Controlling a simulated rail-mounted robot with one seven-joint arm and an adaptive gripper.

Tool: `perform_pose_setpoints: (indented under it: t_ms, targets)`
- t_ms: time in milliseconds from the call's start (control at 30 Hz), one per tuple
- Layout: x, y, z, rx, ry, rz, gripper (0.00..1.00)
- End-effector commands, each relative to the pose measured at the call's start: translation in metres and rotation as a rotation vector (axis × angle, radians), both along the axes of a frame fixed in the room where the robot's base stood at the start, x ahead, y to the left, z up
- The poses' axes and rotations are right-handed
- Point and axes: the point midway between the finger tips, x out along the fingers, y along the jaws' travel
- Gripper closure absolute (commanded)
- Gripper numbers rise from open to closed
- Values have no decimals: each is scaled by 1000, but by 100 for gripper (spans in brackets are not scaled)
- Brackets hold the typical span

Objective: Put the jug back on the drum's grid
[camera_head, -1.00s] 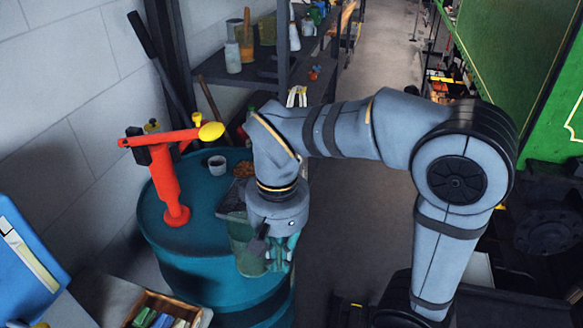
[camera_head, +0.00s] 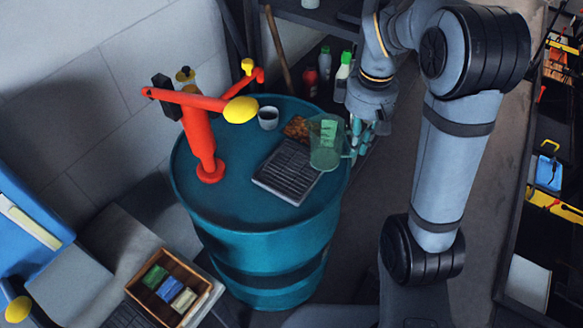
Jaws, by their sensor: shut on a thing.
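The jug (camera_head: 326,143) is a see-through green measuring jug, upright, at the right side of the drum's top. My gripper (camera_head: 357,138) is at its right side, shut on it; the fingers are partly hidden. The drum (camera_head: 225,228) is teal and round. Its grid (camera_head: 287,171) is a dark ribbed square tray on the drum top. The jug overlaps the grid's upper right corner in the picture. I cannot tell whether it touches the grid or hangs above it.
On the drum stand a red hand pump (camera_head: 199,140) with a yellow knob, a small dark cup (camera_head: 268,118) and a brown patch or pad (camera_head: 297,128). A wooden box (camera_head: 175,288) with coloured blocks is at lower left. Bottles (camera_head: 343,68) stand behind the drum.

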Motion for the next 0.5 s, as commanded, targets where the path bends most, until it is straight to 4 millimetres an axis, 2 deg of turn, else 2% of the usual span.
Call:
perform_pose_setpoints:
  t_ms: [200,500]
  targets:
    - [15,11,-18,2,-4,245,100]
    - [20,16,-30,2,-10,399,100]
